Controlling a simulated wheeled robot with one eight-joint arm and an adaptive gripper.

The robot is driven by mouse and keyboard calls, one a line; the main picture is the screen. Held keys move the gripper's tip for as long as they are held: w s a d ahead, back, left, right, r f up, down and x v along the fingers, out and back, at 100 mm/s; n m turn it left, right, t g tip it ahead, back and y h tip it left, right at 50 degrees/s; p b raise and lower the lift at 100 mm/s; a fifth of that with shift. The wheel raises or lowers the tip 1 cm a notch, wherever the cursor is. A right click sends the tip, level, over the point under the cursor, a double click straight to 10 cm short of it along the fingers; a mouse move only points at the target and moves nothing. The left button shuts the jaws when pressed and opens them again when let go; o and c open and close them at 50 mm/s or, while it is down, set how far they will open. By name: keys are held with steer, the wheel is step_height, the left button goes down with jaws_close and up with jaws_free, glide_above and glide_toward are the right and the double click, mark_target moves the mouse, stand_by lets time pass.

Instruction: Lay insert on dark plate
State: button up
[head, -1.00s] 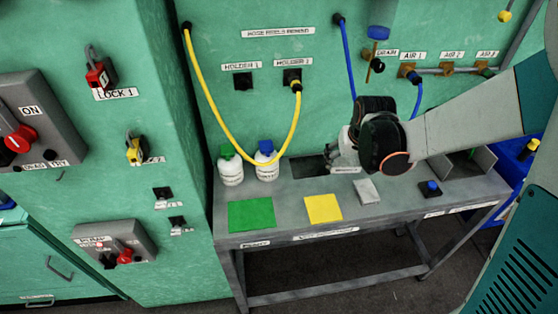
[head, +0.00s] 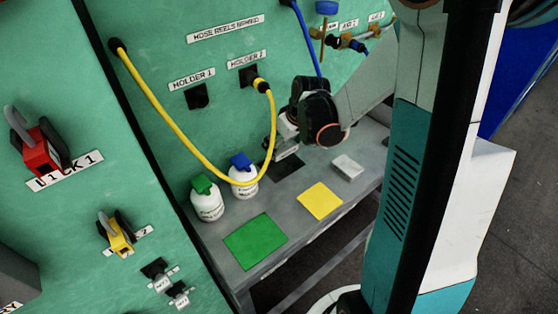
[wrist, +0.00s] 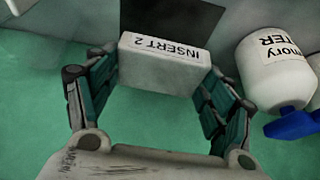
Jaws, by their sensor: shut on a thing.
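My gripper (wrist: 162,80) is shut on a pale block labelled INSERT 2 (wrist: 163,64), held between its two fingers in the wrist view. The dark plate (wrist: 175,16) lies just beyond the insert there, partly hidden by it. In the head view my gripper (head: 279,150) is low over the bench, at the wall-side edge of the dark plate (head: 286,168). The insert is hard to make out there. I cannot tell whether it touches the plate.
A bottle with a blue cap (head: 243,181) stands left of my gripper, beside a green-capped bottle (head: 206,203). A yellow hose (head: 172,136) hangs close by. A pale block (head: 347,167), yellow plate (head: 320,201) and green plate (head: 255,241) are on the bench (head: 291,236).

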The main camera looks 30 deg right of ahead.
mark_target(283, 165)
steer(key=shift+f+b, duration=1.1)
steer(key=shift+f, duration=1.85)
steer(key=shift+f, duration=0.2)
steer(key=o, duration=1.4)
steer(key=shift+c, duration=0.2)
steer(key=shift+s+r, duration=0.1)
steer(key=shift+r, duration=0.45)
steer(key=p+v, duration=0.4)
steer(key=v, duration=0.7)
steer(key=shift+r+p, duration=0.15)
steer(key=shift+p, duration=0.2)
